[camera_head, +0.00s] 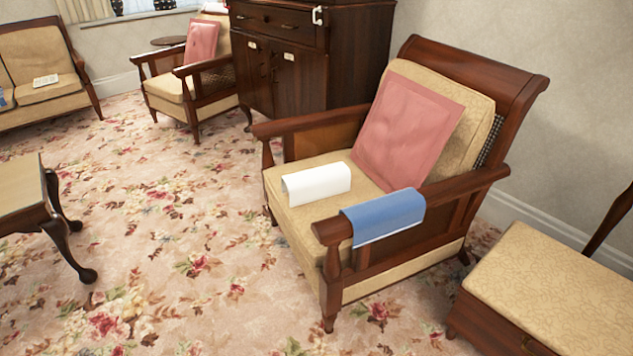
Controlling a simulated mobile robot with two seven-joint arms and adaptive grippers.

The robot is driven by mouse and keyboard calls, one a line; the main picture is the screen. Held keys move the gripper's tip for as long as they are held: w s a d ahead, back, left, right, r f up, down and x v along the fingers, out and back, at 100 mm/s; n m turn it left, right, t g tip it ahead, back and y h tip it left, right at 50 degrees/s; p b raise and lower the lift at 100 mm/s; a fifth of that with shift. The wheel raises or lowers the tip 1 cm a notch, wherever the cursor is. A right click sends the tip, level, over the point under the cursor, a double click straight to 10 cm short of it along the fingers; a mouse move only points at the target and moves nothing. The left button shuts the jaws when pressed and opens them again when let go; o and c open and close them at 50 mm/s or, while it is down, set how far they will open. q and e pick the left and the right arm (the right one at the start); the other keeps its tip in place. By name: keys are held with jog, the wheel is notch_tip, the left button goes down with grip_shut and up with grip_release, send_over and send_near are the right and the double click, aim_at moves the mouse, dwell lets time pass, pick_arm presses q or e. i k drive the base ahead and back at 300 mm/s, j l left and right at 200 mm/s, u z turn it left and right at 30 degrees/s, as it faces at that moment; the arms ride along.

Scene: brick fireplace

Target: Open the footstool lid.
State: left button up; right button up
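A low piece with a cream patterned padded top (555,285) and dark wooden sides stands at the lower right, cut off by the picture's edge. It looks like the footstool, with its top lying flat and shut. A small dark fitting shows low on its front side. Another low piece with a tan top (18,185) and curved dark legs is cut off at the left edge; I cannot tell whether it is a stool or a table. Neither of my grippers is in view.
A wooden armchair (335,270) with a pink cushion (408,130), white cloth (317,184) and blue cloth (384,216) stands close left of the footstool. Behind are a dark cabinet (295,80), another armchair (170,88) and a sofa (45,92). Flowered carpet (170,260) is clear between them.

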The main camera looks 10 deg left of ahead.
aim_at(560, 302)
jog(key=l+z, duration=0.15)
jog(key=z, duration=1.3)
jog(key=k+l, duration=0.05)
